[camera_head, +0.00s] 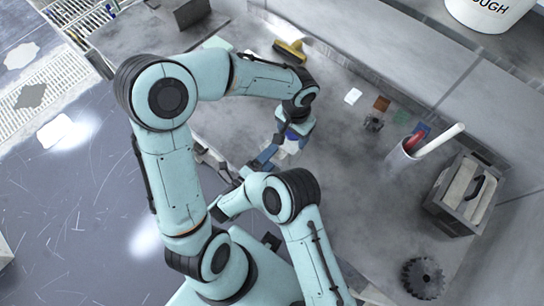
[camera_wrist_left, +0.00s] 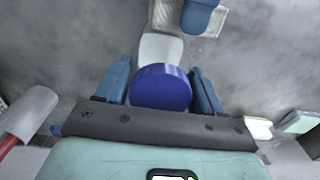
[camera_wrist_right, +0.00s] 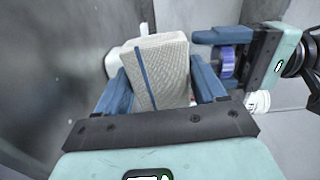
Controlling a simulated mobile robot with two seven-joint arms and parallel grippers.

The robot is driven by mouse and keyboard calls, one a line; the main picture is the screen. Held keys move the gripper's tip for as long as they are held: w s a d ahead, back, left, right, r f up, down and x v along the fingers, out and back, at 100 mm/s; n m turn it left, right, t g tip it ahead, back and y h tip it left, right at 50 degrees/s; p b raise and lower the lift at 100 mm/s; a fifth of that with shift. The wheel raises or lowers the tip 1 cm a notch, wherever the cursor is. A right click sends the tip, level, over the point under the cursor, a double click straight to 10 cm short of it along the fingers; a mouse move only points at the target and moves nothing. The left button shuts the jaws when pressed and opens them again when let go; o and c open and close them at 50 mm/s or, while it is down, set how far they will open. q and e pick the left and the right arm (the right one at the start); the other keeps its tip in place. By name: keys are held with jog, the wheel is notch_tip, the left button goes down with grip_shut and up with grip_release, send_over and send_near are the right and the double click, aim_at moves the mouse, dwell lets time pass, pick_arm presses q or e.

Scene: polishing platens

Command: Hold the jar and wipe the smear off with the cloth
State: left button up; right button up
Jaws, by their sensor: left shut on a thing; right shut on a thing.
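The jar has a blue lid (camera_head: 291,134) and a pale body (camera_head: 292,147). My left gripper (camera_head: 294,128) is shut on it from the lid end. In the left wrist view the lid (camera_wrist_left: 161,87) sits between the blue fingers, with the pale body beyond. My right gripper (camera_head: 268,157) is shut on a folded whitish cloth with a blue stripe (camera_wrist_right: 160,72), close to the jar. The right wrist view shows the jar's lid (camera_wrist_right: 228,62) beside the cloth; the cloth hides much of the body. I cannot tell whether the cloth touches it, and I see no clear smear.
A white cup (camera_head: 401,160) with red and white handles stands to the right. Beyond it are a grey handled box (camera_head: 460,195) and a dark toothed disc (camera_head: 422,277). Bench between is mostly clear.

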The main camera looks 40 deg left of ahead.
jog(key=shift+s+a, duration=0.15)
jog(key=shift+s, duration=1.35)
jog(key=shift+s+a, duration=0.1)
jog(key=shift+s, duration=1.4)
jog(key=shift+s, duration=0.1)
jog(key=shift+s+a+f, duration=0.1)
jog(key=shift+s, duration=1.55)
jog(key=shift+w, duration=0.1)
jog(key=shift+h, duration=0.4)
jog(key=shift+w+d, duration=0.15)
jog(key=shift+w, duration=1.85)
jog(key=shift+w+d, duration=0.1)
jog(key=shift+w, duration=1.9)
jog(key=shift+w, duration=1.05)
